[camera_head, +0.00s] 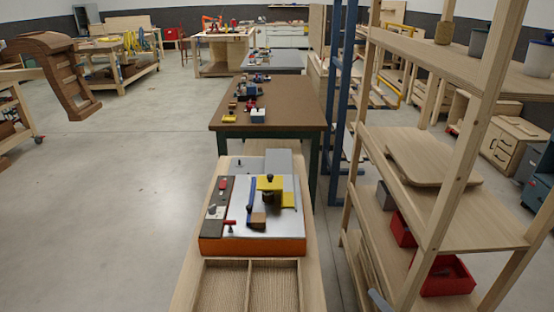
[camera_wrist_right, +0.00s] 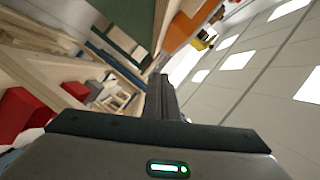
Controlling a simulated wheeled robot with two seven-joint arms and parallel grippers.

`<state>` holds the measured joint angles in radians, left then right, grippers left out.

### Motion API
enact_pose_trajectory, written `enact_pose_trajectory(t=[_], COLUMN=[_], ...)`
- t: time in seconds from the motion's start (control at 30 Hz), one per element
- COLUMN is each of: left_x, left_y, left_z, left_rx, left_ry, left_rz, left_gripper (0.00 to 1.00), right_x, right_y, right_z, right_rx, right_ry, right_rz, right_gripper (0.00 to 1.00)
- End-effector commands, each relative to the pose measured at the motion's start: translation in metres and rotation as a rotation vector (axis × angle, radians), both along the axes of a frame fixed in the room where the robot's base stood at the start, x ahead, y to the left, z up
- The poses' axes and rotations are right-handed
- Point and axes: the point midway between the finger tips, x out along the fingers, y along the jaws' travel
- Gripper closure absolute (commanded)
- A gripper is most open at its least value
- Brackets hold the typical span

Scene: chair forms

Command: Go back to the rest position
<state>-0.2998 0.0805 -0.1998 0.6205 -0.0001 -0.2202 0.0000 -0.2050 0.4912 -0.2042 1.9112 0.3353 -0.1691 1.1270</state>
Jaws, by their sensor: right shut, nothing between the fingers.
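My right gripper (camera_head: 377,298) shows only as a small grey piece at the bottom edge of the head view, beside the wooden shelf rack. In the right wrist view, its dark fingers (camera_wrist_right: 164,85) are together with nothing between them. The wrist picture is tilted, with ceiling lights at the right and the shelf side at the left. My left gripper is in neither view.
A wooden bench (camera_head: 185,285) with an orange-sided fixture (camera_head: 250,246) stands ahead. A wooden shelf rack (camera_head: 465,190) with red bins (camera_head: 449,277) is close on the right. A brown-topped table (camera_head: 285,98) stands beyond. Open floor (camera_head: 120,200) lies to the left.

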Motion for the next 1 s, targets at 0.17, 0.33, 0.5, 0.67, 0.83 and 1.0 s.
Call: enact_pose_trajectory(t=[0.17, 0.33, 0.5, 0.67, 0.83, 1.0], left_x=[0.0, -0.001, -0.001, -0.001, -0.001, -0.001], left_y=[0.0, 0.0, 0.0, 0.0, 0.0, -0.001], left_z=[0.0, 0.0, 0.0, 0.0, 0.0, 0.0], left_rx=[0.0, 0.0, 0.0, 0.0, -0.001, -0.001], left_ry=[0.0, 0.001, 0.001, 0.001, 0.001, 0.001], left_rz=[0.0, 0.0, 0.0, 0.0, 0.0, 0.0], left_gripper=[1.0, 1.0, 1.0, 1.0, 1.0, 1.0], right_x=[0.001, -0.001, -0.008, -0.026, -0.065, -0.122], right_y=[-0.03, -0.056, -0.087, -0.127, -0.185, -0.246], right_z=[0.004, -0.029, -0.079, -0.138, -0.216, -0.285], right_rx=[-0.089, -0.189, -0.321, -0.479, -0.7, -0.921], right_ry=[0.0, 0.04, 0.103, 0.187, 0.316, 0.461], right_rz=[0.019, 0.005, -0.014, -0.022, -0.006, 0.045], right_gripper=[1.0, 1.0, 1.0, 1.0, 1.0, 1.0])
